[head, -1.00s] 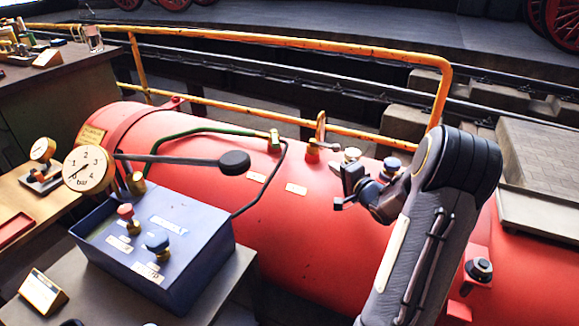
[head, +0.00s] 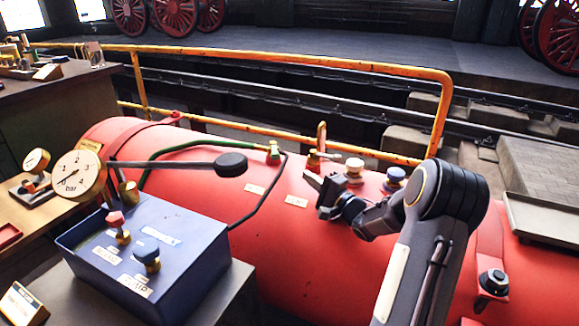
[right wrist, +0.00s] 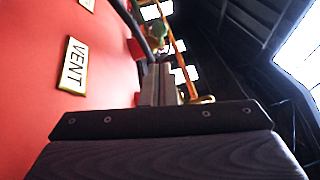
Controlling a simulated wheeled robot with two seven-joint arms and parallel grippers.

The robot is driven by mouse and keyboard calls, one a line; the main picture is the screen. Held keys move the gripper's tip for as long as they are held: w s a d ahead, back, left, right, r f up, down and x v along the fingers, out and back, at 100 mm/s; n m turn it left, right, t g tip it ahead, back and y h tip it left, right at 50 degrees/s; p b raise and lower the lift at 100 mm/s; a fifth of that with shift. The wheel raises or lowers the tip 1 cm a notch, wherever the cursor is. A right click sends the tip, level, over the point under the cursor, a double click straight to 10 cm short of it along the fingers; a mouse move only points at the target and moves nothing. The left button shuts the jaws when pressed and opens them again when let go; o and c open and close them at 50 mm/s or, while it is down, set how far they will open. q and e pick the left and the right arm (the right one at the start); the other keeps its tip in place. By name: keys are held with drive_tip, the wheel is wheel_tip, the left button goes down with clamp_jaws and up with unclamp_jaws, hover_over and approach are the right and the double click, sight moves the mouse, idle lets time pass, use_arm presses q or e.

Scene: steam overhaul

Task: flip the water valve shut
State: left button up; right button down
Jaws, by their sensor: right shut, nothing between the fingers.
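I cannot read which one is the water valve. My right gripper (head: 316,186) is shut and empty, just in front of and below the lever's base, apparently apart from it. Its fingers (right wrist: 157,85) show together in the right wrist view. My left gripper is not in view.
A white-topped knob (head: 355,168) and a blue-topped knob (head: 396,177) stand right of the lever. A yellow railing (head: 280,57) runs behind the boiler. A blue box (head: 150,250) with knobs and a pressure gauge (head: 79,175) are at left. A VENT label (right wrist: 72,66) is on the boiler.

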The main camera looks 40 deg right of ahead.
drive_tip(key=b, duration=0.2)
approach(274, 150)
drive_tip(key=w, duration=0.3)
drive_tip(key=shift+d, duration=0.1)
drive_tip(key=shift+w+a+f+m+h+b, duration=0.1)
drive_tip(key=shift+w+a+m+h+b, duration=0.15)
drive_tip(key=shift+a+m+h+b, duration=0.75)
drive_tip(key=shift+w+a+m+h+b, duration=0.2)
drive_tip(key=shift+a+h+b, duration=0.1)
drive_tip(key=shift+h+b, duration=0.3)
drive_tip(key=shift+w+a+m+h+b, duration=0.1)
drive_tip(key=shift+a+m+h+b, duration=0.15)
drive_tip(key=shift+h+b, duration=0.3)
drive_tip(key=shift+w+a+b, duration=0.3)
drive_tip(key=shift+w+a, duration=0.15)
drive_tip(key=shift+a, duration=0.25)
drive_tip(key=shift+w+a+b, duration=0.3)
drive_tip(key=shift+w+a, duration=0.2)
drive_tip(key=shift+a, duration=0.2)
